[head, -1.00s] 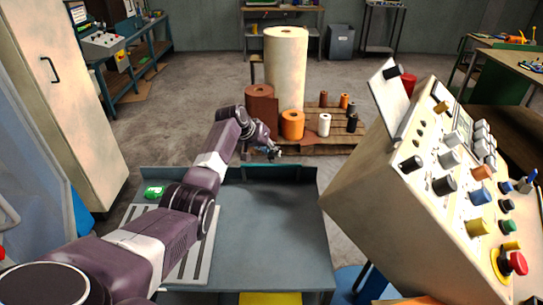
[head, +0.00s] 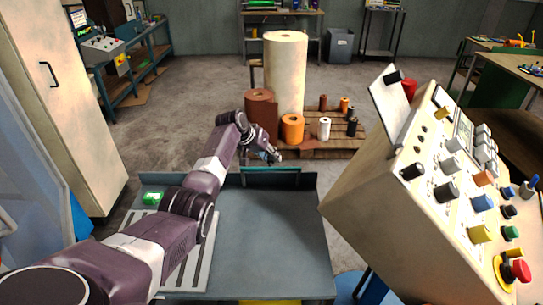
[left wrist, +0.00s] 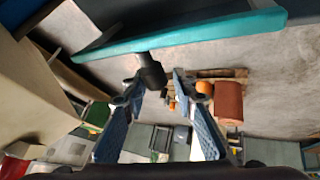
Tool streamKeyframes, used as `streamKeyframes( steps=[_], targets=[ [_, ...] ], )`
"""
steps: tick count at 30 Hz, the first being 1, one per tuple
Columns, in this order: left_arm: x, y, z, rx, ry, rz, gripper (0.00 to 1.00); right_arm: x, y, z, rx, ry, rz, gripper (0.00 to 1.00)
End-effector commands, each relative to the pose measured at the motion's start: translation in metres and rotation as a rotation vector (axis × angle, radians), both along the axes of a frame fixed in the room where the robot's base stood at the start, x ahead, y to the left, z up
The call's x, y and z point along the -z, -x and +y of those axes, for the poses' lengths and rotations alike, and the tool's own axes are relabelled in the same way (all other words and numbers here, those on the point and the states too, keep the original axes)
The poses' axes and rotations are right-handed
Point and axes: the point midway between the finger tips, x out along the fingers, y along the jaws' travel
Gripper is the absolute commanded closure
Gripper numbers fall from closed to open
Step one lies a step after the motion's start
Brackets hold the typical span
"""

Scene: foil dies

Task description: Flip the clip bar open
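The teal clip bar (head: 271,169) runs along the far edge of the grey tray-like table (head: 275,250). In the left wrist view the teal bar (left wrist: 185,38) crosses the top, with a dark round knob (left wrist: 151,70) sticking out from it. My left gripper (head: 266,156) is at the far edge, close to the bar. Its two blue-padded fingers (left wrist: 158,82) are spread apart, with the knob between or just in front of their tips. I cannot tell whether a finger touches the knob. My right gripper is out of view.
A slanted control panel (head: 450,190) with knobs and a red button stands close on the right. A pallet (head: 320,147) with brown, orange and white rolls lies beyond the table. A tall cabinet (head: 65,110) stands left. The table's middle is clear.

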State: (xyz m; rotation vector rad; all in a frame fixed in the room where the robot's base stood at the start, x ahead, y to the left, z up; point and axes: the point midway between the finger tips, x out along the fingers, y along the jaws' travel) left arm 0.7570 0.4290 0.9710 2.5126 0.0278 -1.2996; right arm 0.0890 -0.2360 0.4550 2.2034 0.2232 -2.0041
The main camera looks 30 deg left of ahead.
Motion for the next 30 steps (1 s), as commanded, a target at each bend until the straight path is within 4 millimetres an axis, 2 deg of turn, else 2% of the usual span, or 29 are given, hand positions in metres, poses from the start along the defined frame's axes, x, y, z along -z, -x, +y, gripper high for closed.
streamKeyframes(
  steps=[1, 3, 18, 23, 30],
  targets=[
    [0.006, 0.003, 0.001, 0.001, -0.001, 0.012, 0.69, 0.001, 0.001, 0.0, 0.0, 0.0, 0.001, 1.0],
    [0.005, 0.003, 0.0, 0.001, -0.001, 0.01, 0.64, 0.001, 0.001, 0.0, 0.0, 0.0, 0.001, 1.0],
    [-0.002, 0.002, -0.001, 0.003, 0.003, 0.001, 0.64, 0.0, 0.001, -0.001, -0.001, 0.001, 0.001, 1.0],
    [-0.013, 0.008, 0.001, 0.001, 0.004, -0.001, 0.64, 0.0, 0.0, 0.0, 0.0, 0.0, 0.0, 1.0],
    [-0.039, 0.028, 0.006, 0.002, 0.001, -0.002, 0.64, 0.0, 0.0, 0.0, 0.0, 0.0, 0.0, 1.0]
  ],
)
